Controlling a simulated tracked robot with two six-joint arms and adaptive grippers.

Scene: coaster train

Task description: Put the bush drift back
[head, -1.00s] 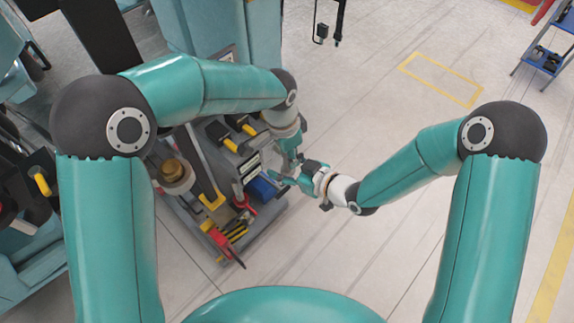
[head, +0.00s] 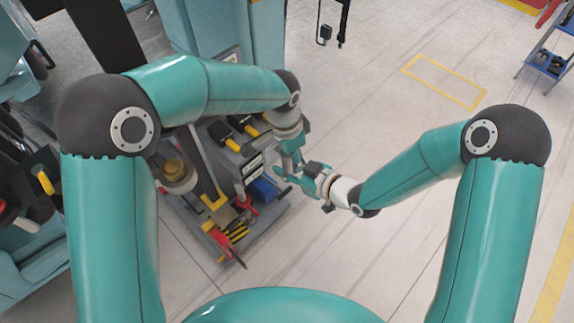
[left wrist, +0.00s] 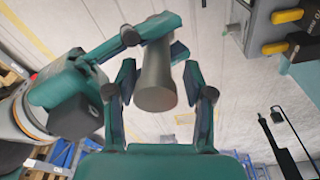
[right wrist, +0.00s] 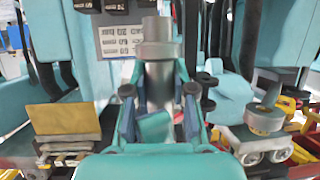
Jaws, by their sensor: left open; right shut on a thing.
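The bush drift (left wrist: 155,80) is a grey stepped cylinder. It also shows upright in the right wrist view (right wrist: 158,60), with a wide collar below a narrower top. My right gripper (head: 296,178) is shut on it; in the left wrist view that gripper (left wrist: 155,32) reaches in from the left and grips the drift's upper part. My left gripper (head: 288,160) is open, and in its own wrist view its fingers (left wrist: 160,75) stand on either side of the drift's lower end. I cannot tell if they touch it. In the head view the drift is too small to make out.
A grey tool trolley (head: 272,214) stands below and left of my grippers. It carries a brass-coloured round part (head: 176,172), yellow-handled tools (head: 233,145), red-handled tools (head: 222,242) and a blue item (head: 264,190). Open floor (head: 400,140) lies to the right.

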